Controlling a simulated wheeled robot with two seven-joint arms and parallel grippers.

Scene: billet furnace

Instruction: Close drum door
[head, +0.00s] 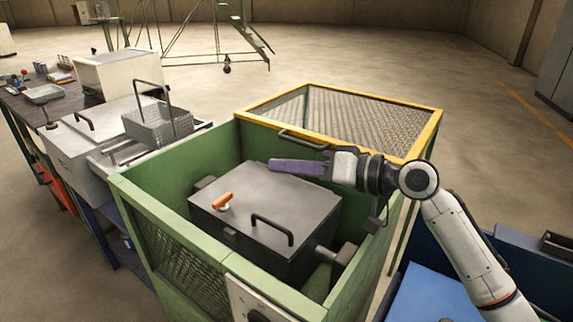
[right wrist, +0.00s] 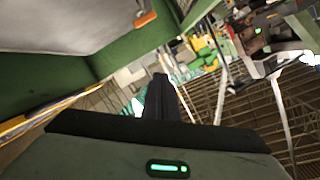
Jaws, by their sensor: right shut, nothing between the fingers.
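The dark grey drum (head: 300,252) sits inside a green-walled enclosure. Its flat door (head: 255,200) lies level across the top, and no gap shows along the visible edges. The door carries a black bar handle (head: 272,229) and an orange-handled latch (head: 222,201) near its left side. In the right wrist view the grey door (right wrist: 70,22) and the orange latch (right wrist: 145,19) show at the top. My right gripper (head: 271,165) is shut and empty, pointing left above the drum's far edge, apart from the handle and latch. My left gripper is out of view.
A yellow-framed mesh guard (head: 370,121) with a dark handle is at the enclosure's far right, close behind my right gripper. The green enclosure walls (head: 170,218) rise around the drum. A bench with a wire basket (head: 158,127) stands left. Open floor lies beyond.

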